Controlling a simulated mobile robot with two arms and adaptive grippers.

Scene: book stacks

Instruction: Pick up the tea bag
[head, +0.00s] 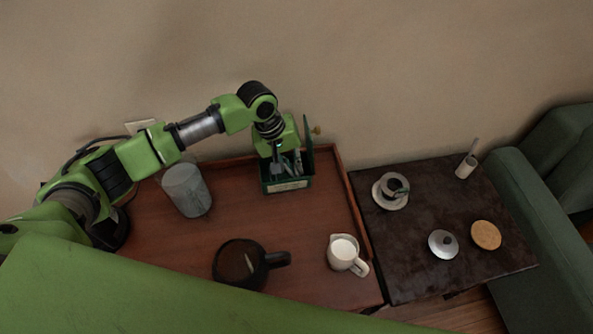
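A small dark green box (287,185) with a raised lid stands near the back right of the wooden tray table. Pale shapes show inside it, but they are too small to tell whether they are tea bags. My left gripper (285,166) points down into the box opening, and its fingertips are among these shapes. I cannot tell whether the fingers are open, shut or touching anything. My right gripper is not in view.
A grey canister (187,190), a dark pot (240,264) and a white milk jug (344,253) stand on the wooden table (310,225). A darker side table (415,255) holds a cup on a saucer (391,190), a lidded bowl (443,244) and a cork disc (486,235).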

